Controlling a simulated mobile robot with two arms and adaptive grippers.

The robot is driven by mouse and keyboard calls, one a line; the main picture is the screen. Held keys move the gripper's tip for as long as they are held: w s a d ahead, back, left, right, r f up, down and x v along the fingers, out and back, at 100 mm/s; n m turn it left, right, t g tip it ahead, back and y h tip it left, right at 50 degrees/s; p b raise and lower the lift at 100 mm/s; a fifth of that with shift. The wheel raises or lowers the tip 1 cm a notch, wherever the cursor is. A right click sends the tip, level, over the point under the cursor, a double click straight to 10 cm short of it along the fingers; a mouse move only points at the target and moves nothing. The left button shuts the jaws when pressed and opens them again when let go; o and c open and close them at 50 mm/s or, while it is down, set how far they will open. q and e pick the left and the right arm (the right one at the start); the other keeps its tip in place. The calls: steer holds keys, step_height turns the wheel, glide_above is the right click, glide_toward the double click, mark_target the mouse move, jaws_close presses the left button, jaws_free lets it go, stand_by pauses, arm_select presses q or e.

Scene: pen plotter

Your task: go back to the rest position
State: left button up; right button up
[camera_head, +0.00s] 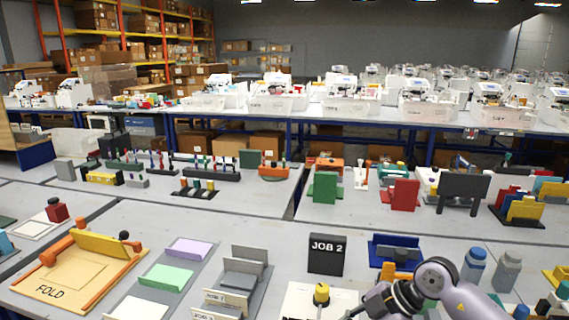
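My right arm (437,277) shows at the bottom right, bent at a grey and dark joint, with its links running out of the bottom edge. My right gripper does not show. My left arm and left gripper are not in view. I cannot tell whether the arm touches anything.
An orange FOLD board (75,275) lies at front left, beside a grey board with purple, green and white pads (165,277). Behind are tables with coloured holders (325,187), then white machines (430,100) and shelves.

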steer(key=s+a+r+n+t+y, duration=0.1)
steer(key=s+a+r+t+y, duration=0.15)
steer(key=a+r+y, duration=0.8)
step_height(320, 180, up, 6)
steer(key=w+d+m+t, duration=0.1)
steer(key=w+m+t, duration=0.1)
steer(key=m+t, duration=0.6)
steer(key=w+d+f+m+t+h, duration=0.1)
steer(key=w+d+m+t+h, duration=0.1)
steer(key=d+m+t+h, duration=0.5)
steer(key=s+d+f+m+g+h, duration=0.2)
steer(key=d+f+m+h, duration=0.1)
steer(key=d+f+h, duration=0.4)
steer(key=s+d+f+m+g+h, duration=0.25)
steer(key=f+h, duration=0.25)
steer(key=f, duration=0.3)
steer(key=s+f+g+y, duration=0.1)
steer(key=s+f+g, duration=0.6)
steer(key=s, duration=0.4)
steer(key=s+f+g, duration=0.4)
steer(key=s+f, duration=0.4)
steer(key=s, duration=0.4)
step_height(320, 180, down, 25)
steer(key=n+g, duration=0.1)
steer(key=s+d+f+g, duration=0.1)
steer(key=s+d+f, duration=0.1)
steer(key=s+f, duration=1.5)
steer(key=shift+s+d, duration=0.3)
steer(key=shift+d, duration=0.1)
